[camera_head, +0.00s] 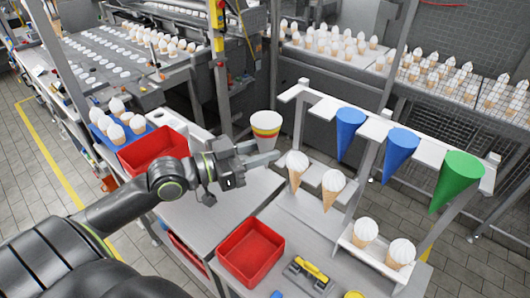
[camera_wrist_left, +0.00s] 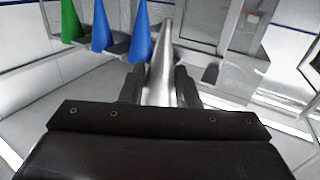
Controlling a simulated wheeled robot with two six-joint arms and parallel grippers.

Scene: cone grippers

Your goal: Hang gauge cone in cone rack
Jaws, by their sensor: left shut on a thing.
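The gauge cone (camera_head: 266,125) is pale with red and yellow bands near its wide top. The white cone rack (camera_head: 318,99) carries two blue cones (camera_head: 349,131) (camera_head: 400,147) and a green cone (camera_head: 459,175), tips down. The rack's left end holds no cone. My right gripper is out of view.
Below the rack, ice-cream cones (camera_head: 297,165) (camera_head: 364,231) stand in lower holders. A red bin (camera_head: 250,250) and a yellow-handled tool (camera_head: 310,270) are in front. Another red bin (camera_head: 150,150) is at left. Bare worktop (camera_head: 235,205) lies under the gripper.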

